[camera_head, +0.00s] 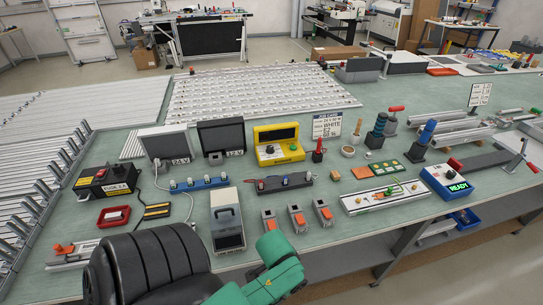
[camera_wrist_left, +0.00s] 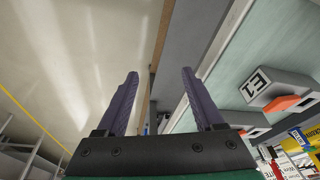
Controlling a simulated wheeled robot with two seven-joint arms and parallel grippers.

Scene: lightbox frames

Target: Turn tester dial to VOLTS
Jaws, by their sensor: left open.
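The yellow tester (camera_head: 279,156) stands upright near the middle of the bench, with a dark screen on its front. Its dial (camera_head: 270,149) is a small knob below the screen; its markings and setting are too small to read. My left arm comes in at the bottom of the head view, well in front of the tester and apart from it. In the left wrist view my left gripper (camera_wrist_left: 160,74) is open and empty, its two purple fingers spread near the bench's front edge. The tester is not in that view. My right gripper is not in view.
A blue connector strip (camera_head: 198,184), a grey box (camera_head: 227,220) and small orange-tabbed blocks (camera_head: 298,217) stand nearer the front edge. A job card (camera_head: 327,125) stands to the right.

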